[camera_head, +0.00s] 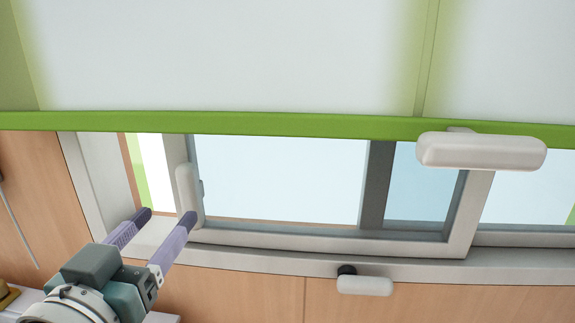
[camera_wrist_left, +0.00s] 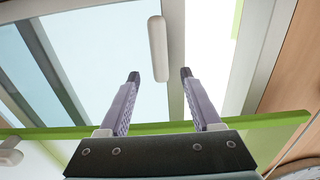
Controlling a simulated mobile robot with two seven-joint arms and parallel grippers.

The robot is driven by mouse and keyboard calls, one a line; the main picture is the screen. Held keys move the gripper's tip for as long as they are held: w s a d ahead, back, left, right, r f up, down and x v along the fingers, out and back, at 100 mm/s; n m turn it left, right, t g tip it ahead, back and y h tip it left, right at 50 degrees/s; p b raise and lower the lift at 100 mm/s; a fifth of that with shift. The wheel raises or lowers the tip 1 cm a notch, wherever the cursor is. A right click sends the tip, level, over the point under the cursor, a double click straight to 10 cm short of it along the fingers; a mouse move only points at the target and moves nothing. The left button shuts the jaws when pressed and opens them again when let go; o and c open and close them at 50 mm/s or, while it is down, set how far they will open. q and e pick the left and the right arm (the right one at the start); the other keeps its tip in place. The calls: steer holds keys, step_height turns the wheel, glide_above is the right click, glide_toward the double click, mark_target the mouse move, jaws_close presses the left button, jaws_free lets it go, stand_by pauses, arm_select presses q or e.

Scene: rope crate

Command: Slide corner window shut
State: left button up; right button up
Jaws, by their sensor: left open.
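The corner window's sliding sash (camera_head: 300,240) has a pale frame and clear pane. It stands partly open, with a bright gap (camera_head: 158,175) between its left edge and the left jamb (camera_head: 92,185). An upright white handle (camera_head: 188,190) is on the sash's left edge; it also shows in the left wrist view (camera_wrist_left: 157,48). My left gripper (camera_head: 166,215) is open and empty, just below the handle's lower end. In the left wrist view, the handle lies beyond the open fingertips (camera_wrist_left: 160,74), nearer the left one. I see no contact. My right gripper is out of view.
A white panel with a green lower edge (camera_head: 250,122) spans the top of the head view. A white bar handle (camera_head: 480,150) overlaps that edge at right. A smaller white handle (camera_head: 364,285) is on the wood front below the sill. Wood panelling (camera_head: 40,190) stands at left.

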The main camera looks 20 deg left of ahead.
mark_target(185, 196)
arm_select(q)
steer(key=x, duration=0.8)
steer(key=shift+w, duration=0.3)
steer(key=shift+c, duration=0.2)
jaws_close()
stand_by(0.8)
